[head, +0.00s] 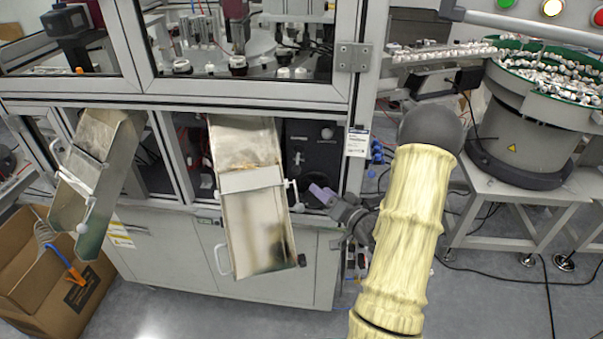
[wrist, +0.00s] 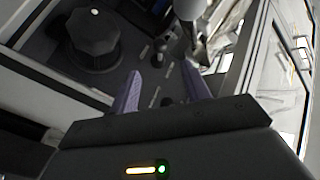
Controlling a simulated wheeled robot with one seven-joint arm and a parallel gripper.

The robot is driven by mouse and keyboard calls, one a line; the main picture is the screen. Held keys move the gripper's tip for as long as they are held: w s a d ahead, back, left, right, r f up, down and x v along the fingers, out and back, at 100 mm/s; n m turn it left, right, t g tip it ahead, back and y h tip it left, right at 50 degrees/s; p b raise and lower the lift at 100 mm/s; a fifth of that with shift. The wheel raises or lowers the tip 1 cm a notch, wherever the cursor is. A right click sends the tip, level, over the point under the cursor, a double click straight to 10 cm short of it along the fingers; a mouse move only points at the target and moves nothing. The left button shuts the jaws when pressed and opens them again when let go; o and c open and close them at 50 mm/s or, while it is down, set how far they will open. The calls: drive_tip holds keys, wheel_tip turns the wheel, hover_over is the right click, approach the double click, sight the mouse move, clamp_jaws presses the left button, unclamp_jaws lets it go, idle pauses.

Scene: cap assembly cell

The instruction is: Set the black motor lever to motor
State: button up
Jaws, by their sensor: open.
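A black control panel (head: 309,143) sits in the machine's lower opening, right of the middle metal chute. In the wrist view, a small black lever (wrist: 160,52) stands on this panel (wrist: 130,62), beyond and between my fingertips. I take it for the motor lever; its label is too small to read. My gripper (wrist: 162,78) has its two purple fingers apart with nothing between them. In the head view my gripper (head: 322,194) is just below and in front of the panel, right of the chute, and the lever is hard to make out there.
A large black knob (wrist: 90,38) is left of the lever, and a pale rounded part (wrist: 187,8) is close on its right. The middle chute (head: 252,215) slopes out beside my gripper. The cabinet post (head: 357,150) stands to the right.

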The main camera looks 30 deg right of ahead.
sight(299, 172)
drive_tip(key=w, duration=0.3)
drive_tip(key=w+a, duration=0.1)
drive_tip(key=w, duration=0.2)
drive_tip(key=w+a+p, duration=0.1)
drive_tip(key=w, duration=0.3)
clamp_jaws()
